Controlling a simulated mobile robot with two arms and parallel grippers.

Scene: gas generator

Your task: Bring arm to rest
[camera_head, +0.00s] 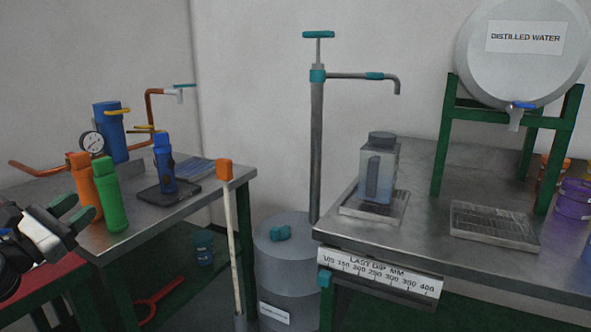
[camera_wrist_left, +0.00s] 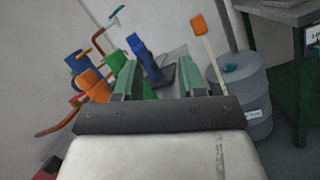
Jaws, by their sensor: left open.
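My left gripper (camera_head: 72,214) is at the left edge of the head view, beside the left table. It is open, with its fingers apart. In the left wrist view its two green fingers (camera_wrist_left: 160,82) point away from the camera, and I see nothing held between them. A green bottle (camera_head: 110,196) and an orange bottle (camera_head: 84,186) stand on the left table just beyond the gripper. In the wrist view the green bottle (camera_wrist_left: 149,92) shows partly behind the fingers. My right gripper is in neither view.
A blue bottle (camera_head: 164,163) stands on a dark pad on the left table (camera_head: 150,216). An orange-topped stick (camera_head: 231,222) leans at its right corner. A grey drum (camera_head: 287,262) with a hand pump stands between the tables. A clear container (camera_head: 379,172) sits on the right table.

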